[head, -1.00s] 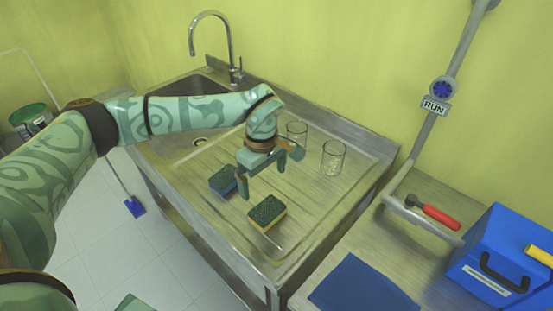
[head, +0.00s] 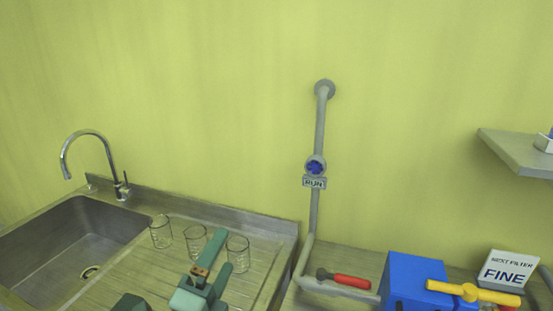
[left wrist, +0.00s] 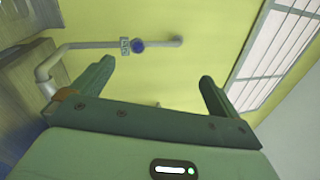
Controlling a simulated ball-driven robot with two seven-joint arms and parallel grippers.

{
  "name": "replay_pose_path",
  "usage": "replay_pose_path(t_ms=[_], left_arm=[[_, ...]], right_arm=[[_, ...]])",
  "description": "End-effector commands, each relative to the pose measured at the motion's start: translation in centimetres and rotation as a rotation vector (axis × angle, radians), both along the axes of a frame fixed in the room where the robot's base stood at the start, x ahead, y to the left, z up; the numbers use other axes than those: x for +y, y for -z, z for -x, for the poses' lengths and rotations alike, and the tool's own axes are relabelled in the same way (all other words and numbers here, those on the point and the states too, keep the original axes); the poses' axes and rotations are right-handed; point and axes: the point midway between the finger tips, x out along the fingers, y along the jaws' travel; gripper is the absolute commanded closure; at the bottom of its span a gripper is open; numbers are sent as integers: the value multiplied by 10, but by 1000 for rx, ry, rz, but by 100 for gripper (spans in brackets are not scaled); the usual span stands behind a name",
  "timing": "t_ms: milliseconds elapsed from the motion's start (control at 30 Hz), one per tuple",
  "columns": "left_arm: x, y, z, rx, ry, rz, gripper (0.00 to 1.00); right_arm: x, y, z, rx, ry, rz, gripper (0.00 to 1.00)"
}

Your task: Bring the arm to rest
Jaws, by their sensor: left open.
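My left gripper (head: 223,250) is low in the head view, over the drainboard and in front of the glasses. Its two green fingers are apart with nothing between them. It also shows in the left wrist view (left wrist: 156,72), with the fingers spread and empty, facing the yellow wall and the pipe. Most of my left arm is outside the head view. My right gripper is not in view.
Three glasses (head: 160,231), (head: 195,242), (head: 237,254) stand on the drainboard beside the sink (head: 70,245). Right are a wall pipe (head: 320,130), red-handled tool (head: 350,281) and blue box (head: 412,280).

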Motion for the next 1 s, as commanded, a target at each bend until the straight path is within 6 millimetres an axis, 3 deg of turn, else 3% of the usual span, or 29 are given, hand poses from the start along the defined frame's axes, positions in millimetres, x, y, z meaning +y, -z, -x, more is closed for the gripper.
replay_pose_path(t_ms=[33,133,200,400,600,833,1000], left_arm=[[35,27,4,160,-124,131,0],[93,79,24,424,-344,329,0],[121,110,45,566,-467,423,0],[171,170,112,851,-736,582,0],[201,206,183,1067,-961,666,0],[181,299,178,1206,-932,699,0],[165,380,192,1325,-916,747,0]], right_arm=[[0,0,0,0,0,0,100],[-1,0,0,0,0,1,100],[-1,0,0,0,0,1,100],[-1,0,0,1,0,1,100],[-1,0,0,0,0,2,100],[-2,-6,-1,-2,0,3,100],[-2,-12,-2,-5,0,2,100]])
